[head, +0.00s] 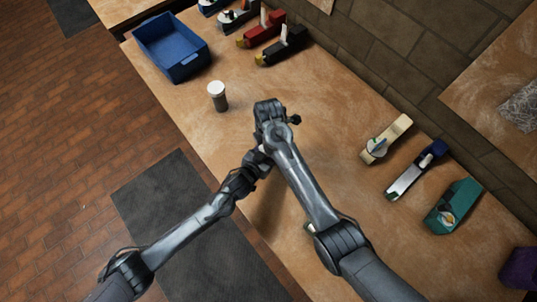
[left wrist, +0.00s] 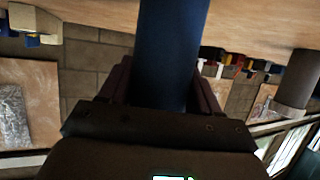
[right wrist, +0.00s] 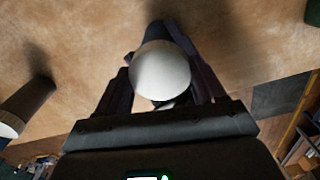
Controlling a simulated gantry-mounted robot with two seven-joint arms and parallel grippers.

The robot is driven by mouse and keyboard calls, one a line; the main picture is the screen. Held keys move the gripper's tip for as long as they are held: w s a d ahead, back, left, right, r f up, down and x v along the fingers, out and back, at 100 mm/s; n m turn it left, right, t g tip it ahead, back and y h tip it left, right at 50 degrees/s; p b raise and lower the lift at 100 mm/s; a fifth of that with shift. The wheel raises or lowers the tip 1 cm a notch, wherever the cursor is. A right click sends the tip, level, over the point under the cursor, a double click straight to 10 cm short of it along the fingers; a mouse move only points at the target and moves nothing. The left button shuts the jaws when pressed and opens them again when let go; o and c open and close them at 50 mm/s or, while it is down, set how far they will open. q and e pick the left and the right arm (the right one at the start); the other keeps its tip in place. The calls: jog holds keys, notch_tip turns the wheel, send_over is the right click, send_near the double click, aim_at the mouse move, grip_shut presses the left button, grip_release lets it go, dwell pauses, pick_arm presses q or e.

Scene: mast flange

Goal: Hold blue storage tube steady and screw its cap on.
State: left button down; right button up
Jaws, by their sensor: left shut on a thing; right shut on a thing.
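The blue storage tube (left wrist: 172,55) stands between the fingers of my left gripper (left wrist: 165,95), which is shut on it. One end of the tube runs out of the left wrist view. The white cap (right wrist: 160,70) is between the fingers of my right gripper (right wrist: 162,95), which is shut on it. Its round top faces the right wrist camera and hides what lies behind it. I cannot tell whether cap and tube touch. In the head view both grippers meet near the table's middle, and my right arm hides the tube and cap.
A grey tube with a white cap (head: 218,97) stands on the table (head: 330,110) left of my grippers. A blue bin (head: 172,47) is at the far left. Several coloured tools line the back edge, including a cream one (head: 386,139) and a teal one (head: 454,206).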

jog(key=o, duration=1.2)
jog(key=shift+c, duration=0.2)
jog(key=shift+r, duration=2.3)
jog(key=shift+c, duration=0.4)
